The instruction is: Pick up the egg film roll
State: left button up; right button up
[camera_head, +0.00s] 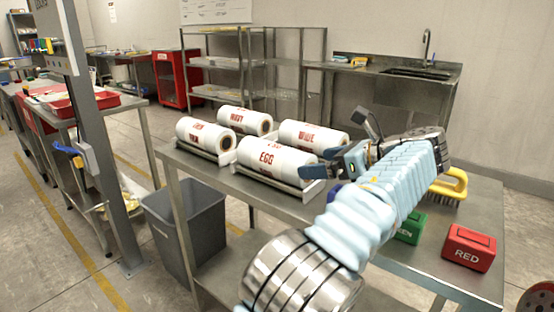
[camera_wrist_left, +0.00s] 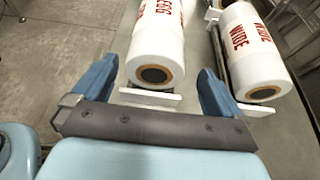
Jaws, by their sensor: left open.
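The egg film roll (camera_head: 268,158) is a white roll with red EGG print, lying in a grey cradle at the front of the steel table. In the left wrist view the egg film roll (camera_wrist_left: 160,45) shows its round end and dark core between the fingers. My left gripper (camera_head: 335,161) is at the right end of this roll, pointing left along it. In the left wrist view my left gripper (camera_wrist_left: 157,78) is open and empty, one finger to each side of the roll's end. My right gripper is not in view.
The WIDE roll (camera_head: 312,136) lies close behind, with two more white rolls (camera_head: 245,121) (camera_head: 206,135) to the left. A grey bin (camera_head: 184,210) is on the floor.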

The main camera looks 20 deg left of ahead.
aim_at(293, 162)
pick_arm(q)
jog(key=x, duration=0.3)
jog(key=shift+r, duration=0.1)
jog(key=x, duration=0.5)
jog(key=shift+s+a+r, duration=0.15)
jog(key=shift+a+r, duration=0.05)
jog(key=shift+r, duration=0.05)
jog(key=c, duration=1.1)
jog(key=shift+c, duration=0.7)
jog(key=shift+r, duration=0.15)
